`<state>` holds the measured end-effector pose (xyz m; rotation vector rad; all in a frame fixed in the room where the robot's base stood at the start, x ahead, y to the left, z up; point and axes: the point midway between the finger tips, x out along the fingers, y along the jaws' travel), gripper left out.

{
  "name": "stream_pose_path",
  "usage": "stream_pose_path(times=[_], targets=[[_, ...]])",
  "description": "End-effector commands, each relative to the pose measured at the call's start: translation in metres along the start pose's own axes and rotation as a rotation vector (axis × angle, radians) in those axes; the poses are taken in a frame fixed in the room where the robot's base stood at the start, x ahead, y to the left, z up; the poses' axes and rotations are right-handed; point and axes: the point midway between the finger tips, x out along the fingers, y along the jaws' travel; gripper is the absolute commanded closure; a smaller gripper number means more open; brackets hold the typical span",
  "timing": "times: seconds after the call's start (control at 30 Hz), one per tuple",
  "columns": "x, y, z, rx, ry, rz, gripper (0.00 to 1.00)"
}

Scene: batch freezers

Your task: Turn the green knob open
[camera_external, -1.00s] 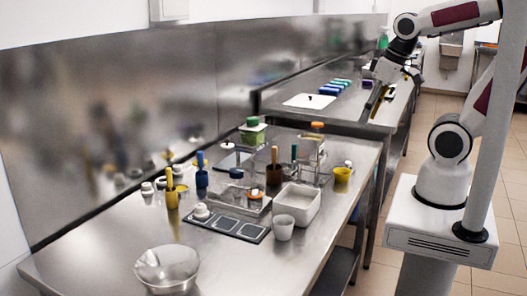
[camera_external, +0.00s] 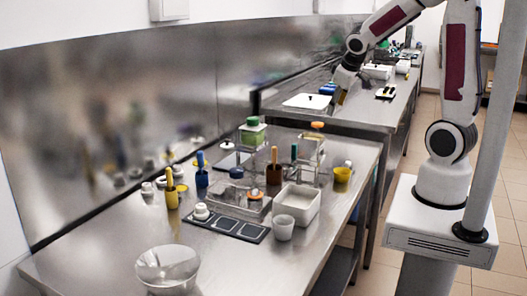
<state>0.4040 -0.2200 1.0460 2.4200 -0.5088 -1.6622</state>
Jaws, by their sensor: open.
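A green round cap or knob (camera_external: 252,122) sits on top of a clear, green-tinted container at the back of the near steel table; I cannot tell if it is a knob or a lid. My gripper (camera_external: 341,98) is open and points down over the far steel table, to the right of the green cap and farther away. It is close to a blue block (camera_external: 327,88) and the right edge of a white board (camera_external: 305,101). The fingertips are small, and I cannot tell whether they touch anything.
A dark tray with yellow pieces (camera_external: 386,92) lies on the far table. The front right of the far table looks clear.

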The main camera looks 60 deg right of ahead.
Motion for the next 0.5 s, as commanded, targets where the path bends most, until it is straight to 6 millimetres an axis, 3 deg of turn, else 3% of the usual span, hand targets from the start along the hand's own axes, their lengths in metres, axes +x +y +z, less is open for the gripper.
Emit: stream_pose_path(times=[0.2, 0.5], targets=[[0.041, 0.028, -0.042, -0.042, 0.086, 0.040, 0.53], [0.095, 0.050, -0.100, -0.121, 0.242, 0.040, 0.53]])
